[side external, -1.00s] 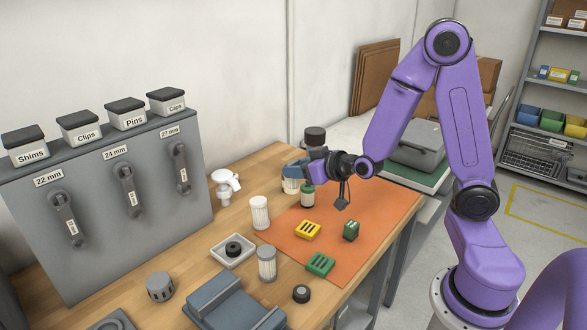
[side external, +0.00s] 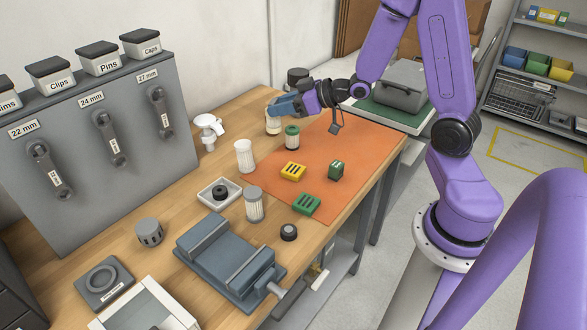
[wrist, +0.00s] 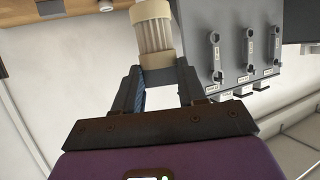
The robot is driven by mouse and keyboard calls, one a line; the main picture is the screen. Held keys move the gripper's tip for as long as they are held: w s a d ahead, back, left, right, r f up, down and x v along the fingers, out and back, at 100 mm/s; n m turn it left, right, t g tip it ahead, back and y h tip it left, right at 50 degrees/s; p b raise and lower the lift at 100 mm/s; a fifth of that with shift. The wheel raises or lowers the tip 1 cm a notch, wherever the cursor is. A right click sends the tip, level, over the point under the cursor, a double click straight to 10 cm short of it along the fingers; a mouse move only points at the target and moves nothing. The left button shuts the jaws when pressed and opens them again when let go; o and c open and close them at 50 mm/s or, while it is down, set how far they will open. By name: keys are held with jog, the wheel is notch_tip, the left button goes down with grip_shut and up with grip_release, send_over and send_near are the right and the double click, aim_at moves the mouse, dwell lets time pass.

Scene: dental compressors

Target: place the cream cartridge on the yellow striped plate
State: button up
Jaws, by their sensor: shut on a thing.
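The cream cartridge (side external: 273,125) is at the back of the bench, partly hidden by my gripper in the side view. In the wrist view the cartridge (wrist: 153,32) has cream end caps and a pale pleated middle. My gripper (side external: 284,106) reaches in from the right, its fingers pointing left. It is shut on one end cap, as the wrist view of the fingers (wrist: 154,72) shows. I cannot tell whether the cartridge touches the bench. The yellow striped plate (side external: 292,171), with dark stripes, lies on the orange mat (side external: 325,146), nearer the camera and empty.
A green-capped cartridge (side external: 292,137) stands close beside my gripper. A white cartridge (side external: 245,156) and a grey-capped one (side external: 254,204) stand left of the mat. A vise (side external: 230,258) is in front.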

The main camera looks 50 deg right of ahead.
jog(key=n+y, duration=0.1)
jog(key=n+g+y, duration=0.3)
jog(key=n, duration=0.1)
send_over(302, 168)
jog(key=shift+f, duration=1.35)
jog(key=shift+y, duration=0.3)
jog(key=shift+a+f, duration=0.1)
jog(key=shift+f, duration=3.75)
jog(key=shift+f, duration=0.1)
jog(key=o, duration=1.1)
jog(key=shift+c, duration=0.2)
